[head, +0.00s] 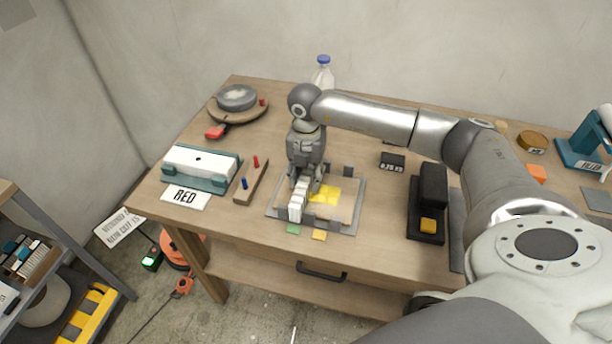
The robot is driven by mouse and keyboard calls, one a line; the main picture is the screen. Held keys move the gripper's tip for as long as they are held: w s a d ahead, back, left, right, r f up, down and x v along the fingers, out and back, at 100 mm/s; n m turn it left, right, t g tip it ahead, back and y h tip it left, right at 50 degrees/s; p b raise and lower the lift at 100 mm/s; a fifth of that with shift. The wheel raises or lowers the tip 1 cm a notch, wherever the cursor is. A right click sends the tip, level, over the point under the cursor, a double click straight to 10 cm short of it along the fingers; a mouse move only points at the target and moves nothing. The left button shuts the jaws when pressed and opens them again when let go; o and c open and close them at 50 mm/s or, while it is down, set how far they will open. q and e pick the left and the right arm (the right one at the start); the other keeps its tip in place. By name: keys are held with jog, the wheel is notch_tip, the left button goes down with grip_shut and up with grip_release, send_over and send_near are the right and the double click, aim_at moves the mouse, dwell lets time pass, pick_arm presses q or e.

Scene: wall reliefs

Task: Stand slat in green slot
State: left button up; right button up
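My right gripper (305,184) points down over the left part of a grey-framed board (346,224) on the table. A white slat (296,208) stands roughly upright at its fingertips, and the fingers appear closed on it. The slat is above or in the left part of the board, in line with a green tag (293,229) at the front edge. A yellow tag (319,235) lies to the right of the green one. The slat's lower end and the slot under it are hard to make out. My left gripper is out of view.
Yellow patches (327,194) show on the board. A black device (428,205) stands right, a bottle (323,75) behind.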

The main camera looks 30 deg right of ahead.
aim_at(306, 175)
jog(key=shift+o, duration=0.4)
jog(key=shift+r, duration=0.2)
notch_tip(306, 175, up, 12)
jog(key=shift+f, duration=0.2)
